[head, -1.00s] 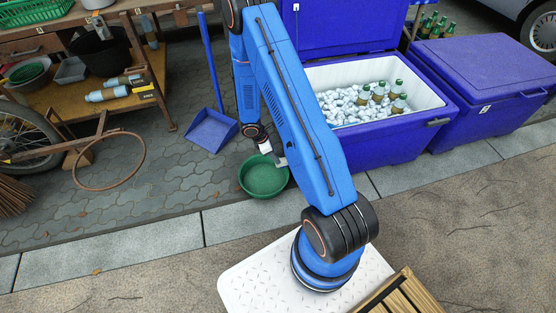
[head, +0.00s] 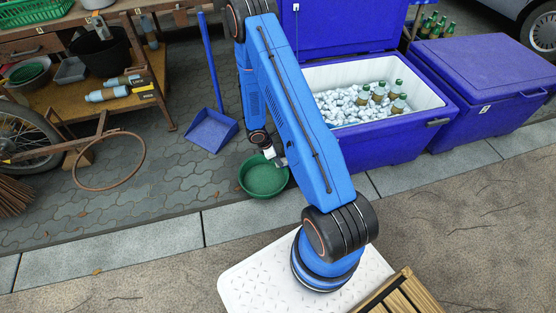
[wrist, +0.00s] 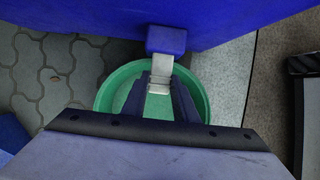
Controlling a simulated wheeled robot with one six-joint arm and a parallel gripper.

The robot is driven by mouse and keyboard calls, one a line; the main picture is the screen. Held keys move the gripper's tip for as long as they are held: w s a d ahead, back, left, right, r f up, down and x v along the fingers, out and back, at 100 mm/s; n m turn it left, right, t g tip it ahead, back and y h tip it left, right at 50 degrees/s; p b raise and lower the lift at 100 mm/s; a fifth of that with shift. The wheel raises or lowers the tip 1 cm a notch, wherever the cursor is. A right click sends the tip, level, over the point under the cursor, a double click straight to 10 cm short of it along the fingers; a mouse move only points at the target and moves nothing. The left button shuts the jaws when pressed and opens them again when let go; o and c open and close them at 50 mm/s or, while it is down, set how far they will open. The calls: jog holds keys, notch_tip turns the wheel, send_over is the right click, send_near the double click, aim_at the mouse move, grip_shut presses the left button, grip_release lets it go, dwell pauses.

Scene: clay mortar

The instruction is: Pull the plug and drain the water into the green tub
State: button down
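The open blue cooler (head: 385,148), holding ice and bottles, stands on the pavement. In the wrist view its blue wall (wrist: 100,18) fills the top, with a small blue block (wrist: 166,40), perhaps the plug or drain fitting, in front of it. My gripper (wrist: 160,88) reaches to just below this block, a pale metal piece showing between its dark fingers. I cannot tell whether the fingers are closed on anything. The green tub (head: 262,182) sits on the ground beside the cooler, under my gripper (head: 280,161); its rim (wrist: 104,98) also shows in the wrist view. No water flow is visible.
A closed blue cooler (head: 490,85) stands at the right. A blue dustpan (head: 211,130) with a long handle is left of the tub. A wooden cart (head: 125,90) and a rusty hoop (head: 108,186) are further left.

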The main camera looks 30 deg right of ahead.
jog(key=shift+w+a, duration=0.25)
jog(key=shift+a, duration=0.45)
jog(key=shift+w+a, duration=0.2)
jog(key=shift+a, duration=0.5)
jog(key=c, duration=1.4)
grip_release()
jog(key=shift+a, duration=0.1)
jog(key=v, duration=1.7)
jog(key=shift+a+r, duration=0.15)
jog(key=shift+w, duration=0.1)
